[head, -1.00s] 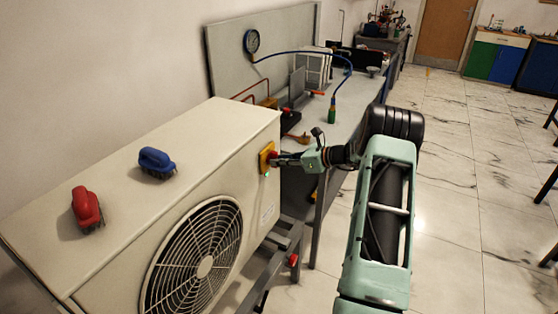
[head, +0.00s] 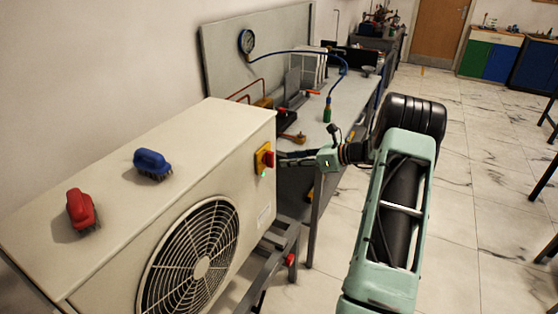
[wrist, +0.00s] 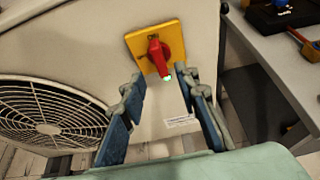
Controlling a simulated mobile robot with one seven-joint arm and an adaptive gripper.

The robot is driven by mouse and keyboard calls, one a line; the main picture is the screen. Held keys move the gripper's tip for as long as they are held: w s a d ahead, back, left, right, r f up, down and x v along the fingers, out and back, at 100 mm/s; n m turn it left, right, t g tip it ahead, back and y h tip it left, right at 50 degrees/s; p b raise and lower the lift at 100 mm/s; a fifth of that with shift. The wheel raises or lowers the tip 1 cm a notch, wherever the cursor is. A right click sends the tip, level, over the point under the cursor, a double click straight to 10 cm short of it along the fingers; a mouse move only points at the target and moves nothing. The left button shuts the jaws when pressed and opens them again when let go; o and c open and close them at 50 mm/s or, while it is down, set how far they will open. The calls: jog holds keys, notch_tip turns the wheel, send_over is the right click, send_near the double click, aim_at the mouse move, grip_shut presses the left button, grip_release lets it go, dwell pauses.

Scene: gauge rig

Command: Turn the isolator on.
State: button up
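The isolator is a yellow plate (head: 259,161) with a red rotary knob (head: 268,159) on the end of a white fan unit (head: 215,135). The wrist view shows the yellow plate (wrist: 173,36) and red knob (wrist: 157,55) close up. The knob's grip lies roughly along the plate's upright direction. A green light (wrist: 168,77) glows at the plate's lower edge. My gripper (head: 284,158) is just right of the knob, apart from it. In the wrist view, my gripper (wrist: 163,88) is open, with nothing between its fingers.
A blue brush (head: 153,163) and a red brush (head: 82,209) lie on top of the unit. A grey bench (head: 350,105) with a pressure gauge (head: 247,41) and a blue hose stands behind. Tiled floor is open at right.

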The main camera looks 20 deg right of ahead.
jog(key=v, duration=0.5)
dwell(0.4)
